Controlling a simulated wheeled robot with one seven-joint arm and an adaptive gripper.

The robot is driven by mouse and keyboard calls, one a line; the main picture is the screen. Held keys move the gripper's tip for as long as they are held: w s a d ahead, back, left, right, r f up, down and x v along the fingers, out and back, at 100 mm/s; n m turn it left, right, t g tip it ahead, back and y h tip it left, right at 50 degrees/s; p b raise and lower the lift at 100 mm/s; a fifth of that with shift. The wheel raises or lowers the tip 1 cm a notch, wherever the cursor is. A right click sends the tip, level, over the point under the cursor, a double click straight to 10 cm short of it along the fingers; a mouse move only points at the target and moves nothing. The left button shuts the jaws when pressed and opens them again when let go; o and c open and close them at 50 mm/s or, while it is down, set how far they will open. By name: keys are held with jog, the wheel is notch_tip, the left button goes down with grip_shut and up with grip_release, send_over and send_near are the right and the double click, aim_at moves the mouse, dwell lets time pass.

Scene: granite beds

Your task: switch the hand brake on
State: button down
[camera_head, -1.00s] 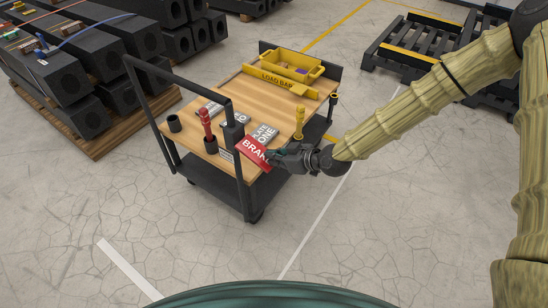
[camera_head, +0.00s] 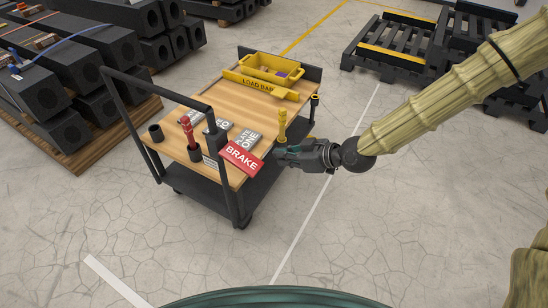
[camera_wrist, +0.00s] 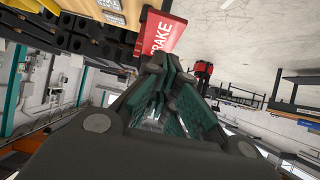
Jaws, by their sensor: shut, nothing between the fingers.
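The red BRAKE plate (camera_head: 241,158) lies tilted at the near right corner of the cart's wooden top, with white lettering facing up. It also shows in the wrist view (camera_wrist: 161,36), just beyond the fingers. My gripper (camera_head: 279,157) is shut and empty, just right of the plate. In the wrist view the closed fingers (camera_wrist: 160,75) point at the plate's lower end. I cannot tell whether they touch it.
The cart (camera_head: 190,105) has a black push handle (camera_head: 165,90) at the left. A grey PLATE ONE (camera_head: 246,140), a red-handled tool (camera_head: 189,132) and a yellow-topped post (camera_head: 282,125) stand near the brake. A yellow LOAD BAR (camera_head: 261,84) lies farther back.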

jog(key=shift+s+d+r, duration=0.3)
jog(key=shift+s+d, duration=0.05)
jog(key=shift+d, duration=0.2)
jog(key=s+d+f+m+g+h, duration=0.2)
jog(key=s+d+f+m, duration=0.1)
jog(key=s+f, duration=0.55)
jog(key=s+d+f+m+g+h, duration=0.15)
jog(key=s+f+m+h, duration=0.35)
jog(key=f, duration=0.6)
jog(key=s+d+f+m+g+h, duration=0.1)
jog(key=s+d+f, duration=0.3)
jog(key=s, duration=0.5)
jog(key=s+d+f+m+g+h, duration=0.1)
jog(key=s+d+f+m+h, duration=0.1)
jog(key=s+d+f, duration=0.3)
jog(key=s+d+m, duration=0.1)
jog(key=s+d, duration=0.3)
jog(key=shift+s+f, duration=0.3)
jog(key=shift+s, duration=0.1)
jog(key=shift+g, duration=0.25)
